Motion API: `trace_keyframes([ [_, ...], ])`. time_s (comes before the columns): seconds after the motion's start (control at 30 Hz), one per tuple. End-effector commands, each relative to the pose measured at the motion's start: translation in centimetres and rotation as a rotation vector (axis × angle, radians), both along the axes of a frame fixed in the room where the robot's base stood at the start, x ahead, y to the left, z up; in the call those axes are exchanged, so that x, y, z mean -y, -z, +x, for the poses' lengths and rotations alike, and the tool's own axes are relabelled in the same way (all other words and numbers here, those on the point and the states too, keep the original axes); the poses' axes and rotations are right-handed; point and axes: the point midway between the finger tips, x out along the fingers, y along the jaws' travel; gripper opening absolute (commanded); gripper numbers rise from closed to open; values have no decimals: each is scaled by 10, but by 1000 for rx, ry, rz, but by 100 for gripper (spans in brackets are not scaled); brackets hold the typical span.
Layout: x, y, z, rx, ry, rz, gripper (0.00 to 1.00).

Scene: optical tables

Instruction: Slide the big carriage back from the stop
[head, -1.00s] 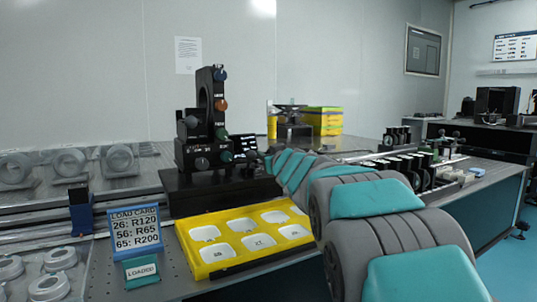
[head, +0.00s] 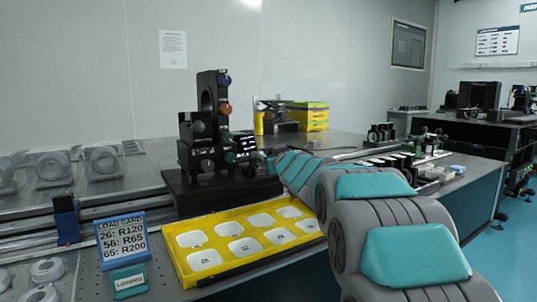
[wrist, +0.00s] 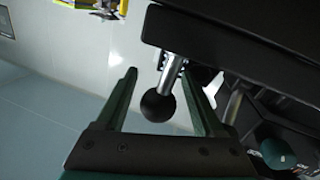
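The big carriage (head: 222,190) is a black block on the rail at centre-left in the head view, with a black tower of coloured knobs. A blue-and-black block on the rail (head: 66,221), likely the stop, stands left of it with a clear gap. My gripper (wrist: 163,75) shows in the wrist view with two dark green fingers apart. A black ball knob (wrist: 158,107) on a metal rod lies between them, under a black plate (wrist: 245,45). Space shows beside the ball; whether a finger touches the rod is unclear. In the head view my arm reaches the carriage's right side, fingers unclear.
A yellow tray (head: 172,255) with white wells lies in front of the carriage. A load card (head: 122,240) and a green LOADED sign (head: 130,282) stand left of it. Yellow boxes (head: 310,116) stand behind. Several mounts line the table at right.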

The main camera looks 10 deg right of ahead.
Motion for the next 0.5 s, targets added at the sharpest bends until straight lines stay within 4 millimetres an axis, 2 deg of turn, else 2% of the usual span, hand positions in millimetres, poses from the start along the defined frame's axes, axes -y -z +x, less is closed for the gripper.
trace_keyframes([
  [0.3, 0, 0, -2, 0, 0, 0, 71],
  [0.5, 3, -1, -21, 1, 2, 1, 71],
])
